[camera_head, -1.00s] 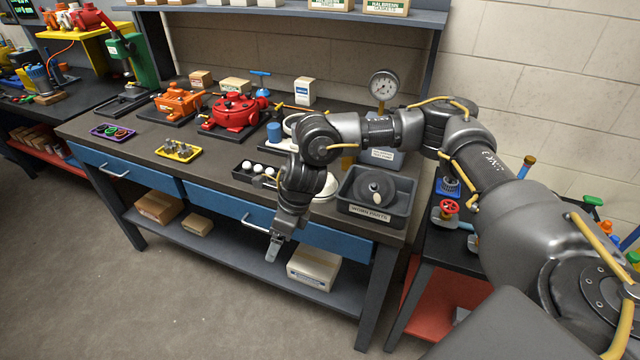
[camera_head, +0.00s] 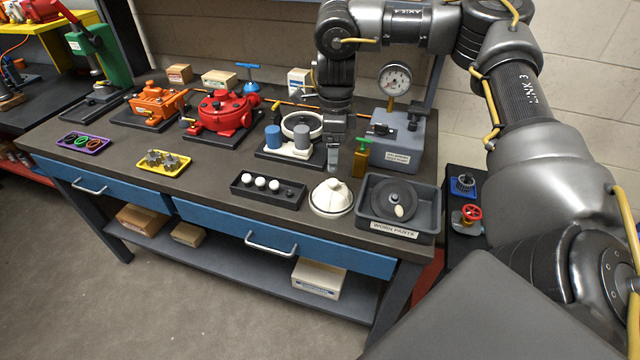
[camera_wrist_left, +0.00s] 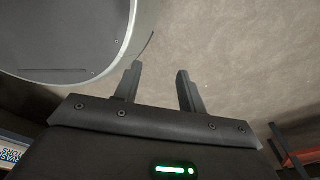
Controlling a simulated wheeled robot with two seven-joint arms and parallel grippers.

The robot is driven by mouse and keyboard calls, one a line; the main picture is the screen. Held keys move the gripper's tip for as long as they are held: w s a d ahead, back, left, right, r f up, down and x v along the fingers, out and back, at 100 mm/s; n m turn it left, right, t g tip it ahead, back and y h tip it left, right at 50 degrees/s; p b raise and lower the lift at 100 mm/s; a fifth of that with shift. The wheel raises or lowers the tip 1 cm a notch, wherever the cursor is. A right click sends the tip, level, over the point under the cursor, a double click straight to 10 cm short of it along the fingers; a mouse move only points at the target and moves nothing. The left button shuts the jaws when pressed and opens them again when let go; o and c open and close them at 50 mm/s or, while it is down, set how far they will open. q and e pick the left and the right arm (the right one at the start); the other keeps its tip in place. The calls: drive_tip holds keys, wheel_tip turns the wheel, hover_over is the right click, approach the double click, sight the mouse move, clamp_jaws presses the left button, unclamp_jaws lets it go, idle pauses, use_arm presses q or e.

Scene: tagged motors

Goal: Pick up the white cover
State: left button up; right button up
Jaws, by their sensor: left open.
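The white cover (camera_head: 331,196) is a domed, ribbed piece with a small knob, resting on the workbench (camera_head: 225,180) near its front edge, between the black tray and the grey bin. My right gripper (camera_head: 333,158) points down above and behind the cover, apart from it. Its fingers are seen edge-on, so its opening is unclear. My left gripper (camera_wrist_left: 160,85) shows only in the left wrist view, open and empty over bare floor (camera_wrist_left: 215,45). The cover is not in that view.
A grey bin (camera_head: 398,234) labelled for worn parts, holding a dark disc, stands right of the cover. A black tray (camera_head: 262,199) with white balls lies to the left. A fixture with blue and grey cylinders (camera_head: 273,137) and a gauge stand (camera_head: 398,150) are behind.

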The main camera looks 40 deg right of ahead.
sight(333, 181)
drive_tip(key=f, duration=0.3)
drive_tip(key=shift+s, duration=0.4)
drive_tip(key=shift+w+f, duration=0.2)
drive_tip(key=shift+f, duration=1.1)
wheel_tip(333, 181, down, 5)
drive_tip(key=shift+s+a, duration=0.1)
use_arm(q)
drive_tip(key=s, duration=0.3)
drive_tip(key=shift+f, duration=0.15)
use_arm(e)
drive_tip(key=c, duration=0.9)
drive_tip(key=shift+c, duration=0.3)
